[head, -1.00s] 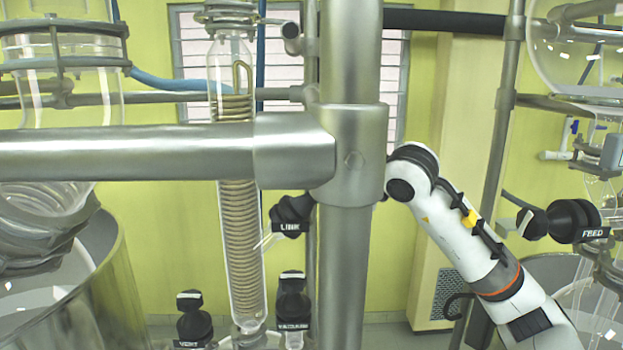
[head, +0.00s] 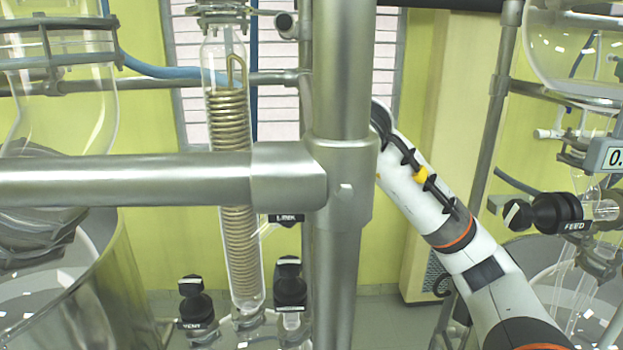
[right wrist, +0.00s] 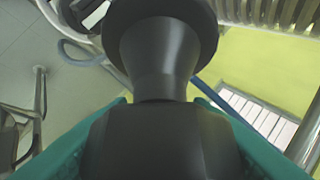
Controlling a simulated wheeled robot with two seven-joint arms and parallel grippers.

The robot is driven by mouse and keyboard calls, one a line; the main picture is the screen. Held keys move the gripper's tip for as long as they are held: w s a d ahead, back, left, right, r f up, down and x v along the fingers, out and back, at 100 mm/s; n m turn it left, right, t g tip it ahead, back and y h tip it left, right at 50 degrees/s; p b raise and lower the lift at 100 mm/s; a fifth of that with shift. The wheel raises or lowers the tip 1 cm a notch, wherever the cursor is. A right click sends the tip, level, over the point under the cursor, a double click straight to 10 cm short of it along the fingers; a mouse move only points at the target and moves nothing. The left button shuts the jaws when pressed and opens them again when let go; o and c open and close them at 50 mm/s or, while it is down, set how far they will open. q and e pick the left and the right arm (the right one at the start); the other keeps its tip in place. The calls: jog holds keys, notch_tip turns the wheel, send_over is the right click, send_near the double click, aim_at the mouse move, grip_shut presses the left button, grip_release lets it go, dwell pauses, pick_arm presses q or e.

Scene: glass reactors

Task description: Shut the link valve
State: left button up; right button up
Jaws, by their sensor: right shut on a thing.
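The link valve's label (head: 286,218) shows in the head view just under the horizontal steel bar, beside the coil condenser. Its knob is hidden there behind the bar. My right arm reaches in from the lower right and passes behind the upright steel post, so its gripper is hidden in the head view. In the right wrist view a black valve knob (right wrist: 160,60) fills the middle. My right gripper (right wrist: 160,112) has its teal fingers on either side of the knob and is shut on it. The valve's handle angle cannot be told. My left gripper is not in view.
The vent valve (head: 195,303) and another black valve (head: 290,283) stand below. The feed valve (head: 545,213) is at the right. The steel post (head: 338,260) and horizontal bar (head: 120,180) stand in front. The coil condenser (head: 238,250) is close to the link valve.

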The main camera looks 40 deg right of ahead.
jog(key=shift+r, duration=0.1)
dwell(0.4)
jog(key=o, duration=1)
jog(key=p+v, duration=0.1)
jog(key=v, duration=0.1)
jog(key=shift+s+r, duration=0.15)
jog(key=shift+r, duration=0.1)
jog(key=s+a+b, duration=0.1)
jog(key=s, duration=1.1)
jog(key=shift+a, duration=0.3)
